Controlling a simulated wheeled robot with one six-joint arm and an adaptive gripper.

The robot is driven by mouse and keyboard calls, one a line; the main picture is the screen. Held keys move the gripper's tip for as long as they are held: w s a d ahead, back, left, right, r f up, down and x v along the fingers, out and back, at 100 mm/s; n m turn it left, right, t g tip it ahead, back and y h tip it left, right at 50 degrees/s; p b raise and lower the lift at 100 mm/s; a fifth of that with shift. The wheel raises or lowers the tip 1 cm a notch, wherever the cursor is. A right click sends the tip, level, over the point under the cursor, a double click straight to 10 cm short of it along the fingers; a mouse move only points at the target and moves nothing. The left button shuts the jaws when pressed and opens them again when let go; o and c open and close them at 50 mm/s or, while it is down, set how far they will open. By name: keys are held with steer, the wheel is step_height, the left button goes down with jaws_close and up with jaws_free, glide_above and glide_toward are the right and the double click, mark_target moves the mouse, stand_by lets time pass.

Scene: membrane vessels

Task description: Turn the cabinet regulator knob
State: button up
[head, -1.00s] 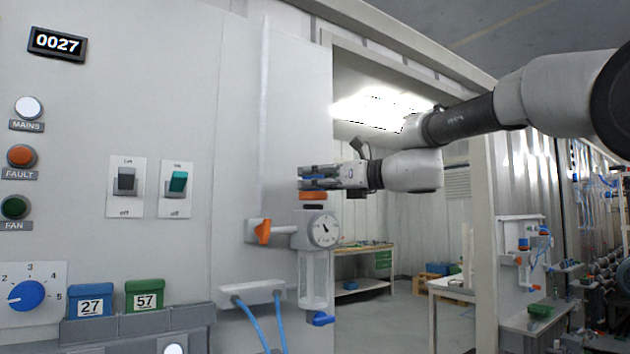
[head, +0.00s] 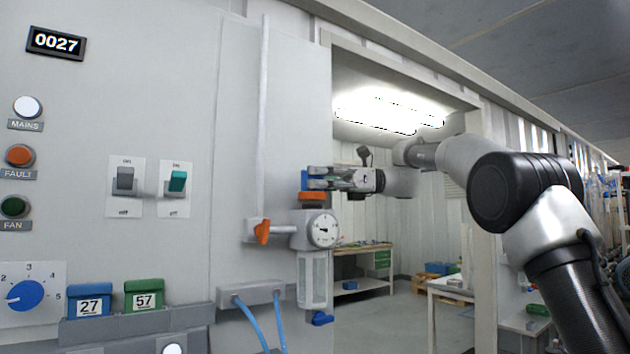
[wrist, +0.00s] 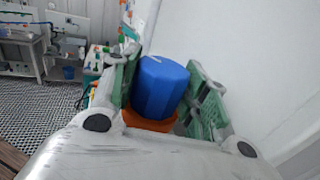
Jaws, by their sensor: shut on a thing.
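The blue regulator knob (wrist: 160,88) stands between the two green-padded fingers of my gripper (wrist: 166,96) in the wrist view. In the head view, my gripper (head: 318,180) reaches in from the right and is shut on the knob (head: 304,180), which the fingers partly hide. An orange ring (head: 311,197) sits just below the knob and also shows in the wrist view (wrist: 150,121). Below it is the white round gauge (head: 323,230), its needle pointing left. A clear bowl (head: 313,280) hangs under the regulator.
An orange valve handle (head: 262,231) is left of the gauge. A blue drain tap (head: 322,318) is at the bowl's bottom. Switches (head: 125,179) and a blue dial (head: 26,295) are on the cabinet. A doorway with a workbench (head: 362,262) opens behind.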

steer(key=shift+n+g+h, duration=0.3)
steer(key=shift+n+g, duration=0.2)
steer(key=shift+g, duration=0.2)
steer(key=o, duration=1)
steer(key=shift+v, duration=3.95)
steer(key=shift+s, duration=0.1)
